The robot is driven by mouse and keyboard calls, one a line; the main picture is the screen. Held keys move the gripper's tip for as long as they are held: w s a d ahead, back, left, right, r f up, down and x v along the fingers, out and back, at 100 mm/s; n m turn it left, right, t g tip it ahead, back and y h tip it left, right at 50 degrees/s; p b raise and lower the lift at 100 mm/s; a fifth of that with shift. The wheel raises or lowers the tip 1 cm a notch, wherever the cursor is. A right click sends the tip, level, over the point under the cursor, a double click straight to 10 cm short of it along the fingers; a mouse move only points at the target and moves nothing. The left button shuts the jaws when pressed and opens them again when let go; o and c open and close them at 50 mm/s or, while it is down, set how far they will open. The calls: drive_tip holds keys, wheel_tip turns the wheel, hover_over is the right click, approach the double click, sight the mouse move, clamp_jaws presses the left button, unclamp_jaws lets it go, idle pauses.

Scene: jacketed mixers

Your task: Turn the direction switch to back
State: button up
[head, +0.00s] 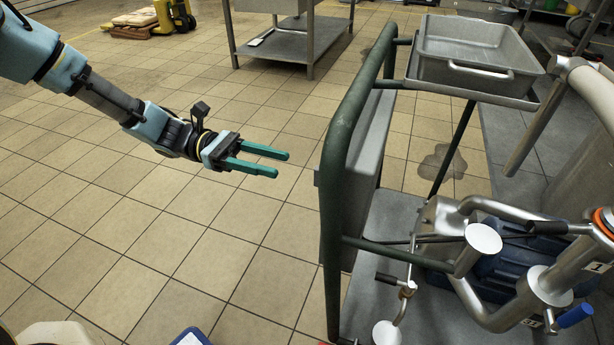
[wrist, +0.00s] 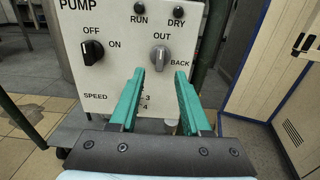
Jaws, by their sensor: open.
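In the wrist view the fingertips lie just below and to either side of the switch; the remaining gap is hard to judge. In the head view my gripper (head: 282,164) is left of the green frame and the panel's grey box (head: 350,190), whose face is hidden.
On the panel, a black OFF/ON knob (wrist: 92,51) sits left of the switch, and RUN (wrist: 139,8) and DRY (wrist: 179,11) lamps sit above. The green tube frame (head: 338,140) borders the panel.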

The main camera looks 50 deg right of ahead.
drive_tip(key=x, duration=0.8)
drive_tip(key=shift+s+b, duration=0.2)
drive_tip(key=shift+b, duration=0.15)
drive_tip(key=shift+f, duration=0.1)
clamp_jaws()
